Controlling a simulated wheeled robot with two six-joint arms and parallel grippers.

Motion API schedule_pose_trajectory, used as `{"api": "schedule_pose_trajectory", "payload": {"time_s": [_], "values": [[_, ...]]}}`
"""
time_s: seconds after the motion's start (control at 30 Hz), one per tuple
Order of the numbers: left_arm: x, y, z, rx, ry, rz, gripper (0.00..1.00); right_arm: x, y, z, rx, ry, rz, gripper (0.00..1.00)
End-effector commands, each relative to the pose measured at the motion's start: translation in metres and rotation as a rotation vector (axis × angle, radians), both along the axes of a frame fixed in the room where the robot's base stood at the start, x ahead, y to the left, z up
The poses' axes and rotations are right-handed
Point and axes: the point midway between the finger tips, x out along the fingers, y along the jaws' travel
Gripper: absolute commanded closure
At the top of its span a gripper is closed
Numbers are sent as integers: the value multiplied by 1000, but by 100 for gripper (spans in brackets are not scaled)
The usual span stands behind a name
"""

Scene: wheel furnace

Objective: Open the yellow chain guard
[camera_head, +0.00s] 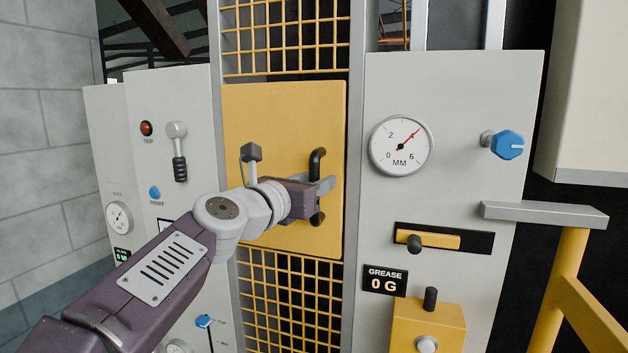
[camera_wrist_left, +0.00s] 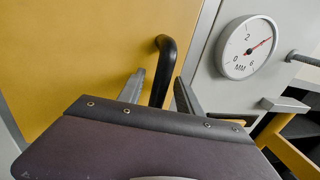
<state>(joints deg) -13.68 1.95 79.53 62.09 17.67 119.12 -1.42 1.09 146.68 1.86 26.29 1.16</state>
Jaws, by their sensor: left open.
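The yellow chain guard (camera_head: 280,110) is a flat panel between two grey posts in the head view, and it looks closed. It fills the left of the left wrist view (camera_wrist_left: 90,50). A black upright bar handle (camera_head: 316,161) sits near its right edge and also shows in the left wrist view (camera_wrist_left: 167,56). My left gripper (camera_head: 327,185) is at the handle's middle and hides part of it. In the left wrist view its two fingers (camera_wrist_left: 160,88) stand apart, one on each side of the handle. I cannot tell whether they touch it. My right gripper is not in view.
A grey panel with a MM gauge (camera_head: 400,146), a blue knob (camera_head: 507,145) and a yellow lever (camera_head: 430,241) stands right of the guard. A grey panel with a black-handled lever (camera_head: 178,150) stands left. A yellow railing (camera_head: 565,265) is at the right.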

Motion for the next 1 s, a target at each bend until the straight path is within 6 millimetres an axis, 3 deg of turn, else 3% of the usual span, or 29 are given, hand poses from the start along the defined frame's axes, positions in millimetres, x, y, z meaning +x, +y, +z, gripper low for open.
{"api": "schedule_pose_trajectory", "payload": {"time_s": [0.03,0.2,1.0], "values": [[0,0,0,0,0,0,59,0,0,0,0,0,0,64],[0,0,0,1,0,0,100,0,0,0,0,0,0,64],[0,0,0,1,0,0,100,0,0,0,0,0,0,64]]}}
